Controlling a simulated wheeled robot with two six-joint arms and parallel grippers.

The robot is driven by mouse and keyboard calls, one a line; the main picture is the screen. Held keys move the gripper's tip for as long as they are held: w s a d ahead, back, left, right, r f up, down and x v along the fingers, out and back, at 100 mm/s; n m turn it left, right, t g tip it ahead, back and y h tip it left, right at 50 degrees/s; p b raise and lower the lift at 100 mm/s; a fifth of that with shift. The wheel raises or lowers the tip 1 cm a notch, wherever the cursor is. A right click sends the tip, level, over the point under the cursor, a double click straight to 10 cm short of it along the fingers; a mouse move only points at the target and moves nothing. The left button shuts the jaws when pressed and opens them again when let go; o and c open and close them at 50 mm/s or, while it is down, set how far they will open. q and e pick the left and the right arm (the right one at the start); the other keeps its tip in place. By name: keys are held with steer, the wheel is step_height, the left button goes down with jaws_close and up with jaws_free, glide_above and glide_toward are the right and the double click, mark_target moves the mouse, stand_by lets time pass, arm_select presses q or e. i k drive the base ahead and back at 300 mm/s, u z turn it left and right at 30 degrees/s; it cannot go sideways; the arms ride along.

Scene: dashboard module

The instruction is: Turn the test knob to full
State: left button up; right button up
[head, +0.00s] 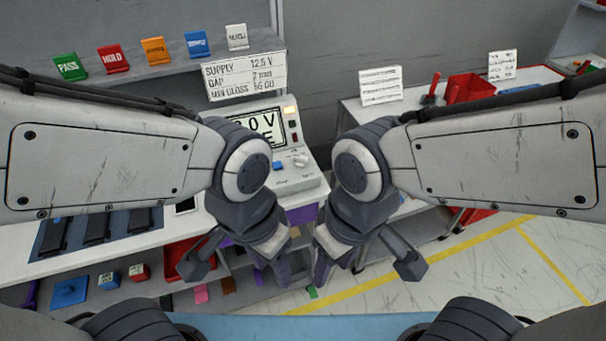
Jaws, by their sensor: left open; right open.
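The test station (312,181) stands on the bench behind my wrists. Its screen shows large black characters ending in "0 V", partly covered by my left arm. A small pale round knob (300,160), which looks like the test knob, sits on its front panel below the screen; its setting is too small to read. My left gripper (272,276) is open, pointing down in front of the bench, nearer to me than the station. My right gripper (328,274) is open beside it, also pointing down. Neither touches the knob.
Dark modules (97,225) lie on the bench at left. A second table at right holds a red bin (468,88). Floor is clear at lower right.

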mark_target(300, 161)
steer(key=u, duration=0.25)
steer(key=i, duration=0.9)
steer(key=z, duration=0.35)
